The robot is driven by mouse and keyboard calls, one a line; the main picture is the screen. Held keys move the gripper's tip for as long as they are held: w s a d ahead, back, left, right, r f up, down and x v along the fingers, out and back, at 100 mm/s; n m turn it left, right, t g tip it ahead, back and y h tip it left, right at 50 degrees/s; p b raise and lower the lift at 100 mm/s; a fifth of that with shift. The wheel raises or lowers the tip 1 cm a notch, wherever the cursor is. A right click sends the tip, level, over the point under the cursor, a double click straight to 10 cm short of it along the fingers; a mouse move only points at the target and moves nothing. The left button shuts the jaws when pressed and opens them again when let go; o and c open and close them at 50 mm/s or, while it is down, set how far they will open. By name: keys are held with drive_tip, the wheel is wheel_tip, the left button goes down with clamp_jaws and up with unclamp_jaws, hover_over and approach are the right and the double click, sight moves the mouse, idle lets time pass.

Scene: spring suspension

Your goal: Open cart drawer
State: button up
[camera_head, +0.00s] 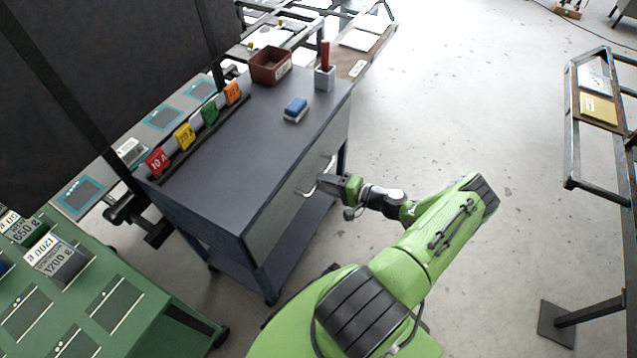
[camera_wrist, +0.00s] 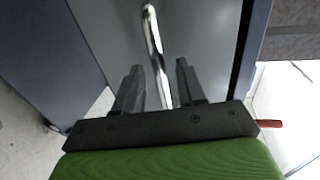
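The dark blue-grey cart (camera_head: 245,150) stands left of centre in the head view. Its grey drawer front (camera_head: 283,205) faces my arm and looks flush with the cart's side. A silver bar handle (camera_head: 328,165) sticks out from the front, and it also shows in the wrist view (camera_wrist: 152,35). Gaps show on both sides of the bar. The handle's lower end is hidden behind the gripper body.
A green bench (camera_head: 130,305) stands at lower left. The floor (camera_head: 450,120) to the right is clear.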

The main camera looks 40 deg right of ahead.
drive_tip(key=shift+x, duration=1.35)
clamp_jaws()
